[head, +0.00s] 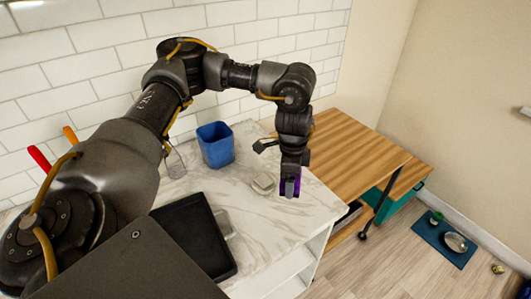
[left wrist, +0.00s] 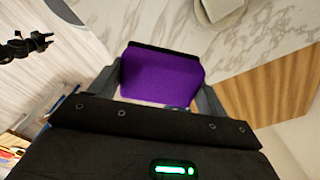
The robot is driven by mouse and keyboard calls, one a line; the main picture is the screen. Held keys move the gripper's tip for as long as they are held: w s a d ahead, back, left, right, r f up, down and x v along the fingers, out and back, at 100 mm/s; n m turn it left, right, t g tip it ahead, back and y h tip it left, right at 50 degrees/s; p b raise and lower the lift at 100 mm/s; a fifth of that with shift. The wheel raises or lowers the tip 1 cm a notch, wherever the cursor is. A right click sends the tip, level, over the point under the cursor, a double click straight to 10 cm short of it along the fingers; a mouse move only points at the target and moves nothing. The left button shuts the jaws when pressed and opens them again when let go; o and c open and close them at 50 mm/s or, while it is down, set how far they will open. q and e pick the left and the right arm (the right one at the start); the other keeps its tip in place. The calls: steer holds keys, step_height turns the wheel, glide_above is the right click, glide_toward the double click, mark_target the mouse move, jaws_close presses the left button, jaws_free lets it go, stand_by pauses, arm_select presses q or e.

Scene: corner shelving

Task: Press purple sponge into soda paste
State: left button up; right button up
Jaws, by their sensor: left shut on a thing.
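My left gripper (head: 290,187) is shut on the purple sponge (left wrist: 160,76), which sits between the two fingers in the left wrist view. In the head view only a narrow purple strip of the sponge shows, at the front right part of the marble counter. A small pale dish or lump (head: 263,183), which may be the soda paste, lies on the counter just left of the gripper. A pale rounded object shows at the top of the left wrist view (left wrist: 222,8), apart from the sponge. My right gripper is not in view.
A blue cup (head: 216,145) stands on the marble counter (head: 262,225) toward the wall. A black tray-like object (head: 195,235) lies at the counter's front left. A wooden surface (head: 350,150) adjoins on the right. A teal mat (head: 440,243) lies on the floor.

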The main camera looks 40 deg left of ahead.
mark_target(264, 180)
arm_select(q)
steer(key=w+a+m+p, duration=0.2)
steer(key=a+m, duration=0.6)
steer(key=a, duration=0.3)
steer(key=shift+a+f+m+p, duration=0.25)
steer(key=shift+f+m+p, duration=0.05)
steer(key=shift+f+p, duration=0.1)
step_height(264, 180, down, 6)
steer(key=b, duration=0.7)
steer(key=shift+b, duration=0.3)
steer(key=shift+f, duration=0.45)
steer(key=shift+f, duration=0.1)
stand_by(1.8)
